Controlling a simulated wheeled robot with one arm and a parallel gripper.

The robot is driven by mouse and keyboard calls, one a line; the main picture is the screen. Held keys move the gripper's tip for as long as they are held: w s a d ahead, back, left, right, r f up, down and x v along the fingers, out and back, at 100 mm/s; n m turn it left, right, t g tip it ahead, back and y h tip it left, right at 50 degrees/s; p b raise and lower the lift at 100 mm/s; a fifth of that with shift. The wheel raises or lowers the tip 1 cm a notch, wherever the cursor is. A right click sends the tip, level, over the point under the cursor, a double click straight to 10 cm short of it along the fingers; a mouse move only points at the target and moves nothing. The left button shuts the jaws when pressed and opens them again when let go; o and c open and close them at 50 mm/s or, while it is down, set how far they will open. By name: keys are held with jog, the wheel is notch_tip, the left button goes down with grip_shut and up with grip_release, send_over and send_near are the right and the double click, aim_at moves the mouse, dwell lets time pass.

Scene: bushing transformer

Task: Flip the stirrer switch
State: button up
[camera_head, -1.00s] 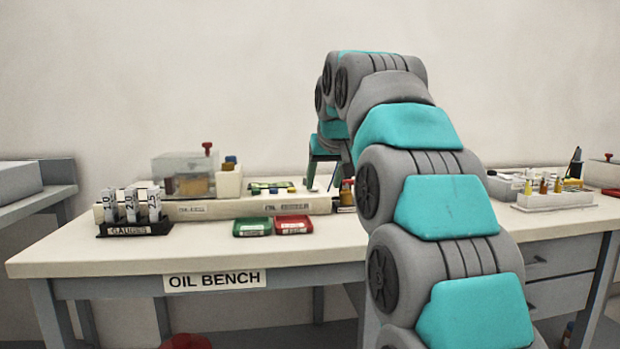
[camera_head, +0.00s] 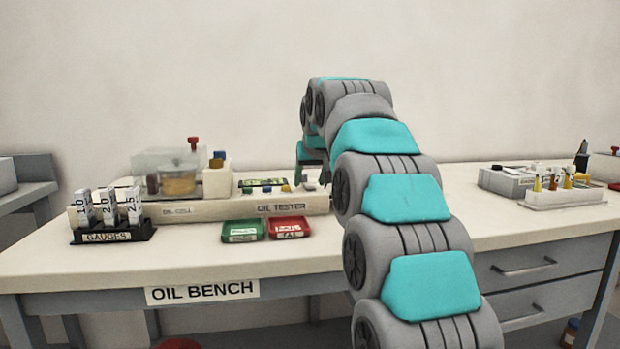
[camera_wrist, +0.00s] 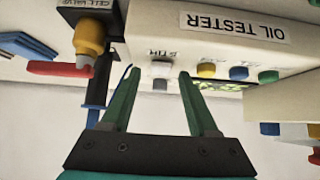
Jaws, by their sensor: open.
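The oil tester (camera_head: 240,209) is a long cream box on the bench. The wrist view shows its front (camera_wrist: 225,45) upside down, with the label OIL TESTER. A small grey stirrer switch (camera_wrist: 160,71) sits on this face beside a label that seems to read STIR. My gripper (camera_wrist: 158,76) is open, with its two green fingers on either side of the switch in the picture. I cannot tell whether the fingertips touch the panel. In the head view my own arm and wrist largely hide the gripper, and I cannot make out the switch.
Yellow (camera_wrist: 206,71), blue (camera_wrist: 238,73) and green (camera_wrist: 268,77) knobs sit beside the switch. A yellow valve with a red handle (camera_wrist: 60,68) is on the other side. Green (camera_head: 243,231) and red trays (camera_head: 289,228) lie before the tester; a gauge rack (camera_head: 113,235) stands left.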

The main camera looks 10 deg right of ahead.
jog(key=shift+w+f, duration=0.15)
grip_shut()
dwell(0.4)
